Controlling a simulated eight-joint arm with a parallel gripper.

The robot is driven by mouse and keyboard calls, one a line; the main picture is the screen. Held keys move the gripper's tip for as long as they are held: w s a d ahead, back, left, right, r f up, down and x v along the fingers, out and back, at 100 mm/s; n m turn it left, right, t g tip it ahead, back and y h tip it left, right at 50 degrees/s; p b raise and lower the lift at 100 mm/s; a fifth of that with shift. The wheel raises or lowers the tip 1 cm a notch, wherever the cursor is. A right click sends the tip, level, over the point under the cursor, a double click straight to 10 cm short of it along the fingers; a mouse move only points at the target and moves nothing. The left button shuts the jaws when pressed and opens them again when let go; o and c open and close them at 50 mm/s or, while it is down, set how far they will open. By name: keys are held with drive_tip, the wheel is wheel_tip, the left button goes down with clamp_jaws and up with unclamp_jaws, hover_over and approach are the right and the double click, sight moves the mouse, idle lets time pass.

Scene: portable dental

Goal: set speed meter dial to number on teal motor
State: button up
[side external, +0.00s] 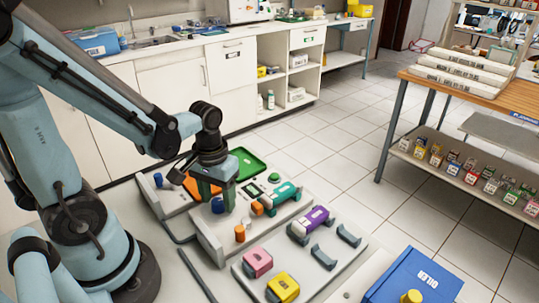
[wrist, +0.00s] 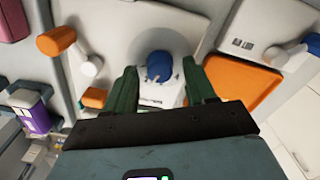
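My gripper (side external: 211,198) points down over the white panel (side external: 207,239). In the wrist view my gripper (wrist: 161,68) has its green fingers apart, one on each side of the dial, with gaps. Contact cannot be told. The teal motor (side external: 286,194) lies on the panel to the right in the side view. Its number and the dial setting are not readable.
A purple motor (side external: 312,218), a pink block (side external: 257,262) and a yellow block (side external: 283,287) sit on the front panel. A green tray (side external: 247,164) lies behind, and a blue box (side external: 412,279) stands front right.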

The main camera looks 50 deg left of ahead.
sight(220, 200)
drive_tip(key=shift+r, duration=0.15)
wheel_tip(220, 200, up, 12)
idle(0.9)
drive_tip(key=w+d+m+t, duration=0.1)
drive_tip(key=t, duration=0.1)
drive_tip(key=w+d+f+m+t, duration=0.1)
drive_tip(key=w+m+t, duration=0.1)
drive_tip(key=w+d+m+t, duration=0.1)
drive_tip(key=m+t, duration=0.1)
drive_tip(key=t, duration=0.1)
drive_tip(key=shift+w+d+f, duration=0.15)
drive_tip(key=shift+d, duration=0.2)
